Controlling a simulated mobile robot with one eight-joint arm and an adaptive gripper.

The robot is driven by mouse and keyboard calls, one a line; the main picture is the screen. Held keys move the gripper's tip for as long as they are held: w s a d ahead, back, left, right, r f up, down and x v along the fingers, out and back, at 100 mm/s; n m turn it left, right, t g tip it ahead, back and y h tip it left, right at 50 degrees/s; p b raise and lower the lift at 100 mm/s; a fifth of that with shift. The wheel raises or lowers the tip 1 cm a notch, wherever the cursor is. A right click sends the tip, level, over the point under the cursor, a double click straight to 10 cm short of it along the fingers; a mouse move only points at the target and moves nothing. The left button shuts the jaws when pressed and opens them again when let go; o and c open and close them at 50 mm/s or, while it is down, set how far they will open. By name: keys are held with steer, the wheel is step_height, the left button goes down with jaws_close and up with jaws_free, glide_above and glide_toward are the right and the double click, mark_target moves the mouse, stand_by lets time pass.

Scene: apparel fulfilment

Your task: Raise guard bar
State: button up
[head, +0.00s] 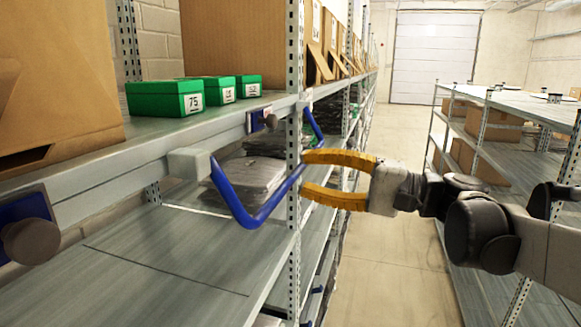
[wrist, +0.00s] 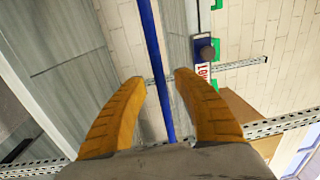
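The blue guard bar (head: 232,203) hangs below the front edge of the upper shelf. It runs down from a pale mounting block (head: 188,163), bends, and rises to the right towards my gripper. My yellow-fingered gripper (head: 306,172) is open, with its fingertips close to the bar's right part. In the wrist view the bar (wrist: 153,40) runs between the spread fingers (wrist: 158,77), with a gap on each side. I cannot tell how deep the bar lies between them.
The upper shelf holds green boxes (head: 166,98) and cardboard boxes (head: 60,75). A perforated post (head: 294,215) stands beside my fingertips. Grey folded goods (head: 244,177) lie on the lower shelf. Another blue bar (head: 314,126) is farther along. The aisle floor (head: 375,265) is clear.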

steer(key=shift+x, duration=1.1)
jaws_close()
steer(key=shift+r, duration=0.1)
